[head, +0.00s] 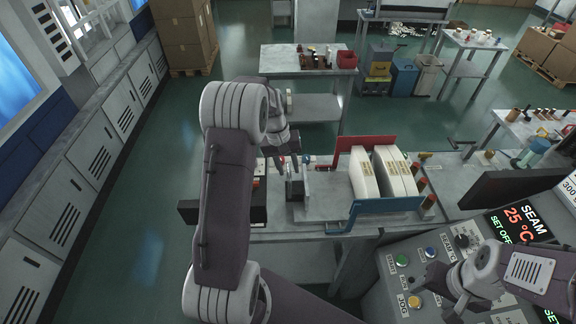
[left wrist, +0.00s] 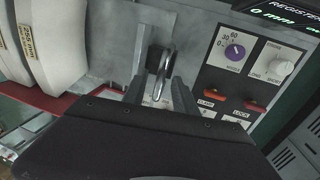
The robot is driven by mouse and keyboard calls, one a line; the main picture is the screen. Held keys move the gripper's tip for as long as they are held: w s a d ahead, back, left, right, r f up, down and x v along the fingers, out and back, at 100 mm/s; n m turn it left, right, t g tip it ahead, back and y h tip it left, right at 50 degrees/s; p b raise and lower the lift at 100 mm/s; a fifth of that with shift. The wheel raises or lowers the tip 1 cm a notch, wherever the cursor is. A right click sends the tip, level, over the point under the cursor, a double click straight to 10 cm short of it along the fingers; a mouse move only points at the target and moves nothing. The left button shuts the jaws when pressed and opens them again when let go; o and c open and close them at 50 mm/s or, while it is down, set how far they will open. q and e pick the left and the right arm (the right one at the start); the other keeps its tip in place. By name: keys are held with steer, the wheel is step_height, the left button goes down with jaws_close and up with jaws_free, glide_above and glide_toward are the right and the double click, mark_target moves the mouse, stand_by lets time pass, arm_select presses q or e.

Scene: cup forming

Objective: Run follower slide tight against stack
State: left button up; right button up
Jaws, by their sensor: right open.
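The stack (head: 384,172) is a row of white, labelled, curved blocks between a red guide and a blue guide on the bench; it also shows at the left of the left wrist view (left wrist: 48,45). A grey plate left of it, seemingly the follower slide, carries a dark upright handle (head: 295,189). Bare grey bed shows between handle and stack. My left gripper (head: 287,160) is over the handle. In the left wrist view its two fingers (left wrist: 160,90) stand apart on either side of the black and chrome handle (left wrist: 154,58); contact is unclear. My right gripper (head: 432,288) is open and empty by the control panel.
The red guide (head: 352,147) and blue guide (head: 375,206) flank the stack. A sloping control panel (head: 405,275) with buttons stands at the front right. A purple-marked knob (left wrist: 235,50) and red switches (left wrist: 216,94) lie right of my left fingers. A dark monitor (head: 510,186) stands at the right.

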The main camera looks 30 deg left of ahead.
arm_select(q)
steer(key=shift+a, duration=0.1)
jaws_close()
steer(key=shift+w, duration=0.1)
stand_by(1.1)
